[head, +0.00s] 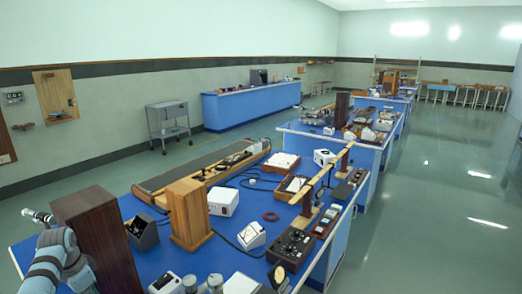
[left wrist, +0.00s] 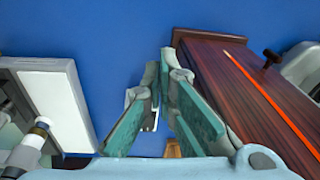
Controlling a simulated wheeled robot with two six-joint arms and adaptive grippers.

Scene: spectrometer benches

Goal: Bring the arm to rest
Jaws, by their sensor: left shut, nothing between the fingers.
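My left arm (head: 60,262) comes in at the lower left of the head view, beside a tall dark wood box (head: 98,238) on the blue bench (head: 180,262). My left gripper (left wrist: 166,62) shows in the left wrist view with its fingertips together and nothing held between them. It is over the blue bench top, with the dark wood box (left wrist: 235,85) close on its right. My right gripper is not in view.
A light wood block (head: 188,213), a white box (head: 223,201) and a black dial box (head: 290,248) crowd the bench. A white-panelled box (left wrist: 60,105) stands left of the gripper in the left wrist view. The floor (head: 440,220) on the right is clear.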

